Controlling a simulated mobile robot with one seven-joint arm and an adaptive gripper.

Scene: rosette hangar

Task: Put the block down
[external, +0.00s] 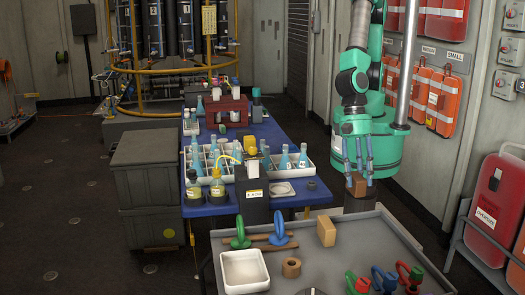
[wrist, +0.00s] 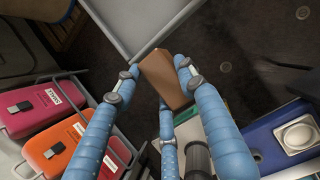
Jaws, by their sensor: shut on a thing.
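A brown block (external: 358,186) is held at the tips of my gripper (external: 358,170), just beyond the far edge of the grey tray table. In the wrist view the brown block (wrist: 166,82) sits between the blue fingers of my gripper (wrist: 157,70), tilted in the picture, with dark floor behind it. The fingers are shut on it. A second, lighter tan block (external: 326,231) stands on the grey tray table (external: 350,262), to the left of my gripper.
The tray table also holds a white bin (external: 245,271), a tape roll (external: 291,267), and green and blue ringed tools. Coloured clamps (external: 383,279) lie at its front right. A blue table (external: 215,211) crowded with bottles stands behind. Red and orange cases (external: 493,215) line the right wall.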

